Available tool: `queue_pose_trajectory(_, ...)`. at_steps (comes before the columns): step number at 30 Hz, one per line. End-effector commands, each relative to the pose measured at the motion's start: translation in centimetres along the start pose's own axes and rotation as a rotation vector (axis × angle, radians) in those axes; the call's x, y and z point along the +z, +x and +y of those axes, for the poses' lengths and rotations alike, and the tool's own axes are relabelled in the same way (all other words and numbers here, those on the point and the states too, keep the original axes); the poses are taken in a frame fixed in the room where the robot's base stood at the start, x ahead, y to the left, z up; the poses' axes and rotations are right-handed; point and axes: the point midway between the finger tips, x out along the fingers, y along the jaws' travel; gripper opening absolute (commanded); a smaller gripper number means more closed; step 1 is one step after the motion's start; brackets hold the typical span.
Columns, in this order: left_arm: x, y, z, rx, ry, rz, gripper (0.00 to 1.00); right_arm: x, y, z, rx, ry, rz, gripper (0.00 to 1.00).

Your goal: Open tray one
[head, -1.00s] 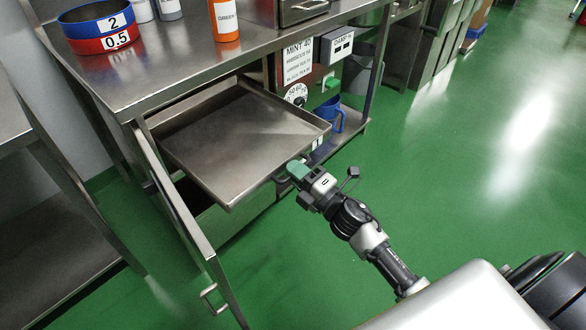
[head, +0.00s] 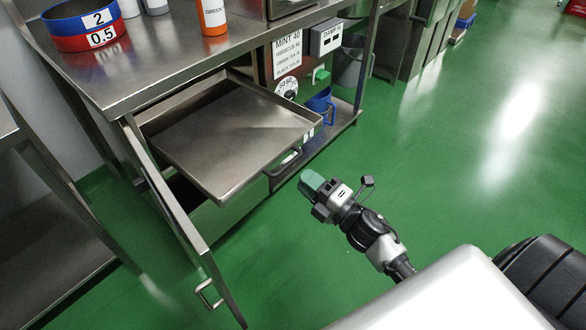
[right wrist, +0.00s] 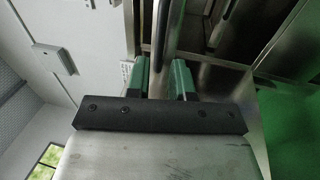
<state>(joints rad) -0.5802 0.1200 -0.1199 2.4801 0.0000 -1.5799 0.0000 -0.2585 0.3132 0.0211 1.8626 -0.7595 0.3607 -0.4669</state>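Tray one (head: 225,193), a shallow steel tray with a small "1" label at its front right corner, is pulled well out from under the steel counter. It looks empty. Its bar handle (head: 285,165) is on the front wall. My right gripper (head: 312,182), with green fingertips, is just in front of the handle, with a small gap of floor visible between them. In the right wrist view the two green fingers (right wrist: 161,78) are apart, with a steel edge or bar beyond the gap. My left gripper is not in view.
A cabinet door (head: 190,230) with a handle stands open at the left of the tray. A blue jug (head: 320,105) is on the low shelf at right. Blue and red rings (head: 85,30) and an orange bottle (head: 212,18) stand on the counter. Green floor is clear at right.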

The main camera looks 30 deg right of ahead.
Motion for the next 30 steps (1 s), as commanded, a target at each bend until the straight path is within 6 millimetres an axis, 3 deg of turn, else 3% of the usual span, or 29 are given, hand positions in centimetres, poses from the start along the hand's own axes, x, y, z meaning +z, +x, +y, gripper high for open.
queue_pose_trajectory(3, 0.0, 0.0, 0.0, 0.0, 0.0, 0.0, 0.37, 0.0, -2.3, -0.1, -0.002, 0.001, -0.002, 0.22)
queue_pose_trajectory(9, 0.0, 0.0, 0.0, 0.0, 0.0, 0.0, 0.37, 0.0, -4.1, 0.0, 0.0, -0.001, -0.001, 0.22)
queue_pose_trajectory(30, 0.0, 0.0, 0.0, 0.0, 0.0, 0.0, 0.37, 0.2, -4.3, 0.1, -0.01, 0.043, -0.051, 0.22)
